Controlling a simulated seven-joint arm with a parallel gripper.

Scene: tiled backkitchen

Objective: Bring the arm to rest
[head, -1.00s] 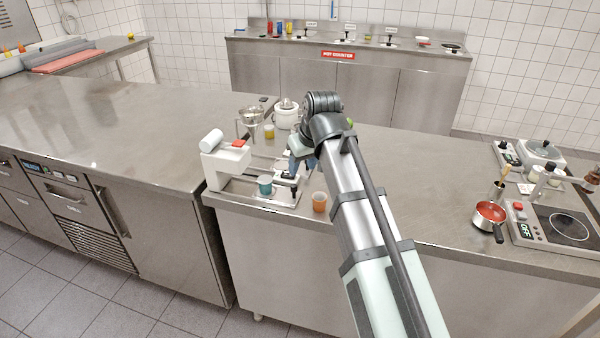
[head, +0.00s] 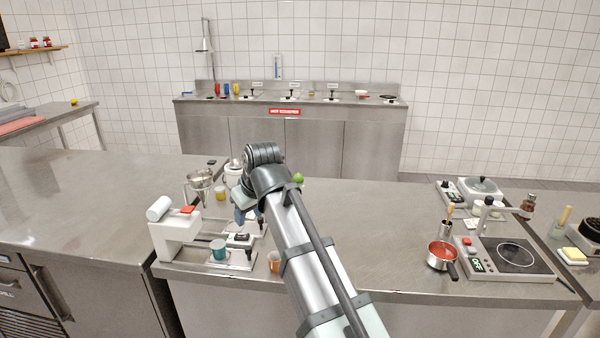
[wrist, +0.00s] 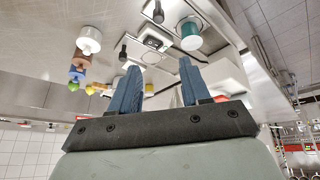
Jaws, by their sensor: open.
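My gripper (wrist: 158,88) shows in the wrist view with its two blue fingers apart and nothing between them. In the head view my gripper (head: 248,216) is partly hidden by my own wrist, over the left part of the steel counter. It hangs close to a white machine (head: 176,236) with a red-topped part. A teal cup (head: 218,249) sits at that machine's base, and it also shows in the wrist view (wrist: 188,34). No contact between my fingers and any object is visible.
An orange cup (head: 274,262) stands near the front edge beside my arm. A metal funnel (head: 199,180) and a yellow cup (head: 220,193) stand behind the machine. A red-filled pan (head: 441,254) and a hot plate (head: 512,256) are at the right. The counter between is clear.

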